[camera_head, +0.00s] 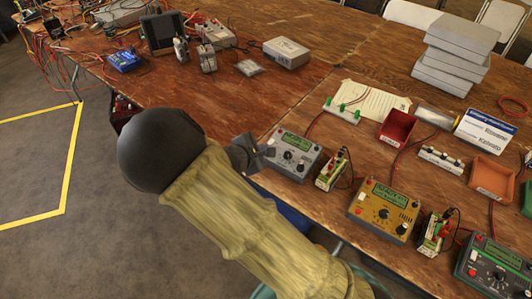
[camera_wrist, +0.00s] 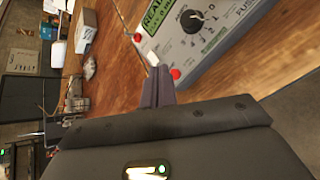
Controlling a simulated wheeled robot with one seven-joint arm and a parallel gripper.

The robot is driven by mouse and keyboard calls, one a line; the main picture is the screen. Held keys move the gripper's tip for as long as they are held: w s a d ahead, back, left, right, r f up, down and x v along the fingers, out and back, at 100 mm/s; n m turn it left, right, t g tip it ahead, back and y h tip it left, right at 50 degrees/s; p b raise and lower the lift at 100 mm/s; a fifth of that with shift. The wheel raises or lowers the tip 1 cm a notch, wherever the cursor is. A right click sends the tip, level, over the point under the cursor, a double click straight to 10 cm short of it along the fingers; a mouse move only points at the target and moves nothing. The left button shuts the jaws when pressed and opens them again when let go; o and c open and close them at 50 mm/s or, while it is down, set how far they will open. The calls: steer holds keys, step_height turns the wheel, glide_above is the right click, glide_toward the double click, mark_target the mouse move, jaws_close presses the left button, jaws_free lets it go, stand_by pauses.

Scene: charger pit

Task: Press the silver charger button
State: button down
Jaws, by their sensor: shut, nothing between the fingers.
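The silver charger (camera_head: 289,156) stands near the front edge of the wooden table (camera_head: 245,95), with a green display and a black dial. In the wrist view the silver charger (camera_wrist: 215,35) fills the upper right, with a small pale button (camera_wrist: 152,58) between two red knobs at its near edge. My gripper (camera_head: 265,152) is shut and empty at the charger's left side. In the wrist view my gripper (camera_wrist: 158,74) has its tips right by the pale button; I cannot tell whether they touch it. In the head view my gripper and arm hide part of the charger's left side.
A red tray (camera_head: 397,127) and a grey box (camera_head: 286,52) lie behind. Bare tabletop lies behind the silver charger.

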steer(key=shift+f, duration=0.1)
steer(key=shift+f+b, duration=0.35)
steer(key=shift+b, duration=0.3)
steer(key=shift+d+f+b, duration=0.1)
steer(key=shift+f+b, duration=0.25)
steer(key=shift+b, duration=0.15)
stand_by(0.8)
steer(key=shift+r, duration=0.1)
steer(key=shift+r+p, duration=0.5)
steer(key=shift+r, duration=0.2)
steer(key=r+p, duration=0.2)
steer(key=r, duration=0.1)
steer(key=r+p, duration=0.1)
steer(key=r, duration=0.1)
steer(key=shift+s+a+p, duration=0.3)
steer(key=shift+s+a, duration=0.05)
steer(key=shift+s, duration=0.05)
stand_by(0.8)
